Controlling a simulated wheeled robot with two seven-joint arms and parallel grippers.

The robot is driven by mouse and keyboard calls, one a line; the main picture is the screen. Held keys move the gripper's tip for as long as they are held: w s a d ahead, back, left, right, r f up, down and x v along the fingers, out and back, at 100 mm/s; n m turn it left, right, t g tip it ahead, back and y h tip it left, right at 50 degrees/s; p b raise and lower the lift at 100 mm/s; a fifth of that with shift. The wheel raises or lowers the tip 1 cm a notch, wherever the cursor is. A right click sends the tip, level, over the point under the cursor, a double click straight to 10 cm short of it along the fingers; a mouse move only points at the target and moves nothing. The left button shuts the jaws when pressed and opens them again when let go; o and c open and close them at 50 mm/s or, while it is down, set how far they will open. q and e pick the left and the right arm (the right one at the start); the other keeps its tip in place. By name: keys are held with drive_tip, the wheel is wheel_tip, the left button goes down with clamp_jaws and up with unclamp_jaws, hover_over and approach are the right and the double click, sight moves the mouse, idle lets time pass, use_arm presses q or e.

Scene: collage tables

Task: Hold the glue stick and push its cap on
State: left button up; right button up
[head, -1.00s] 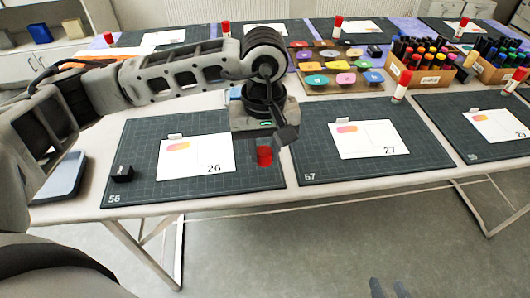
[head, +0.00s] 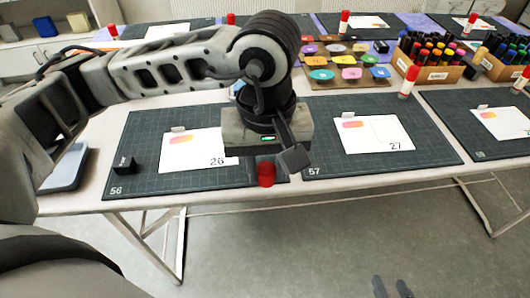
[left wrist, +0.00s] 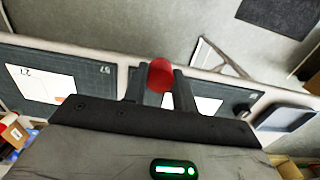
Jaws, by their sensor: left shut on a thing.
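My left gripper (left wrist: 160,88) is shut on a red cylinder (left wrist: 160,74), which sits between its two fingers in the left wrist view. In the head view the red cylinder (head: 265,174) hangs below the left gripper's body, at the front edge of the table between mats 56 and 57. Whether it is only the cap or the end of a capped glue stick, I cannot tell; the fingers and the rest of it are hidden. Two dark fingertips of my right gripper (head: 390,288) show apart at the bottom edge, over the floor, with nothing seen between them.
Cutting mat 56 (head: 145,190) bears a card (head: 195,158) and a small black block (head: 124,165). Mat 57 (head: 330,172) bears another card (head: 375,135). Another glue stick (head: 409,82) stands upright beyond mat 57. A marker box (head: 437,73) stands behind. The floor in front is clear.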

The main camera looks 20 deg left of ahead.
use_arm(q)
drive_tip(key=w+a+f+m, duration=0.3)
drive_tip(key=w+a+m, duration=0.2)
drive_tip(key=w+m, duration=0.1)
drive_tip(key=shift+a, duration=0.3)
drive_tip(key=shift+w+f, duration=0.1)
